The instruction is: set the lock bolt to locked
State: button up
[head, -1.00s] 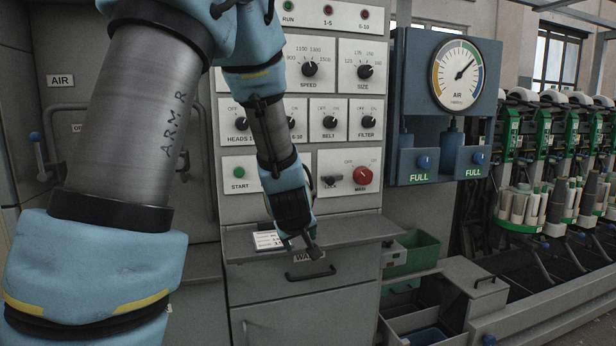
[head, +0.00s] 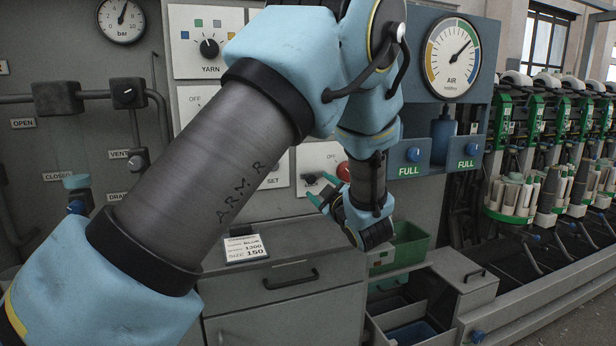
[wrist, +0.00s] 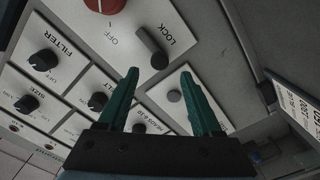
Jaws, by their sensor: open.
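The lock bolt (wrist: 152,47) is a dark grey cylinder on a light panel in the wrist view, beside the printed word LOCK. It lies slantwise, and I cannot tell its setting for certain. In the head view the bolt (head: 311,179) shows small and dark, left of the red knob. My gripper (wrist: 159,74) is open, with two teal fingers apart and nothing between them. The bolt appears just beyond the fingertips, not between them. In the head view my gripper (head: 320,191) is close in front of the lock panel.
The red main switch (head: 344,171) is right beside the bolt. A grey ledge with a white card (head: 246,249) and a drawer lie below. A green bin (head: 405,247) stands lower right. Other knobs, such as the filter knob (wrist: 43,60), surround the panel.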

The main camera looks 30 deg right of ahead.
aim_at(312, 181)
jog(key=w, duration=0.2)
jog(key=w+p, duration=0.1)
jog(key=w, duration=0.2)
jog(key=w+d+p, duration=0.1)
jog(key=w, duration=0.1)
jog(key=shift+w, duration=0.15)
jog(key=shift+c, duration=0.2)
grip_shut()
jog(key=shift+f, duration=0.1)
dwell(0.7)
